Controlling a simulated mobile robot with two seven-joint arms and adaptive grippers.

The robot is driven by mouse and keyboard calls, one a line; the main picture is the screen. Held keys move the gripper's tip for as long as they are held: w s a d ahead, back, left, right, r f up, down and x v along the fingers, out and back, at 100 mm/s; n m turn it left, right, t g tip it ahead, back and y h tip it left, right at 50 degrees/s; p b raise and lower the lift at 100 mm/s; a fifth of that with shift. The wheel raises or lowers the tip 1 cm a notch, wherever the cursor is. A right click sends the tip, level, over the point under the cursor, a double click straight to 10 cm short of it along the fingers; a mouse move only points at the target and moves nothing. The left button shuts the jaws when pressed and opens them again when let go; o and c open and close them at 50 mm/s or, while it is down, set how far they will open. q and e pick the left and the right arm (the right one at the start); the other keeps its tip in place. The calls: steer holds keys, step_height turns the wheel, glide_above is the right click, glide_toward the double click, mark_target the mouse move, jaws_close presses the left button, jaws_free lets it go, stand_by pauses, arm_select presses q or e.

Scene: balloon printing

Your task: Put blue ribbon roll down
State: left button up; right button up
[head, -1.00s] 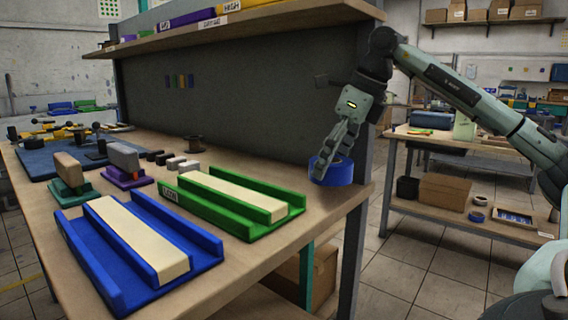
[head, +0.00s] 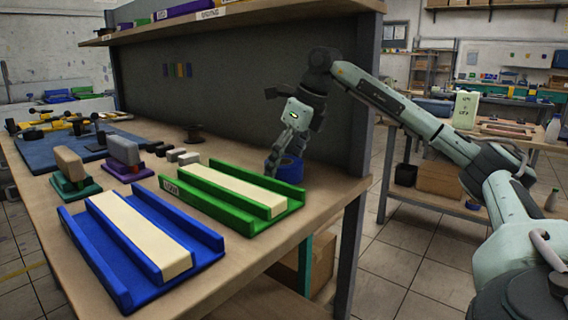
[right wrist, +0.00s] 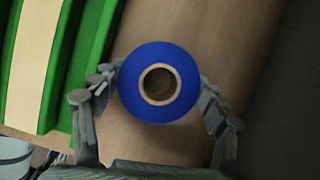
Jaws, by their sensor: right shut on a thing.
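The blue ribbon roll (head: 290,170) is at the right end of the workbench, just beyond the green tray. My right gripper (head: 278,160) is shut on it from above. In the right wrist view the blue ribbon roll (right wrist: 160,82) shows its round face and brown core between the two fingers of the right gripper (right wrist: 160,95). Bench top shows around the roll; whether its underside touches the bench I cannot tell. My left gripper is not in view.
A green tray (head: 262,224) with a cream block lies close to the roll, and a blue tray (head: 122,285) with another cream block is nearer. Stamps (head: 70,165) stand at the left. A dark back panel (head: 230,100) and a post (head: 352,210) bound the roll's corner.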

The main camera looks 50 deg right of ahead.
steer(key=o, duration=0.7)
steer(key=shift+f, duration=0.1)
steer(key=o, duration=0.5)
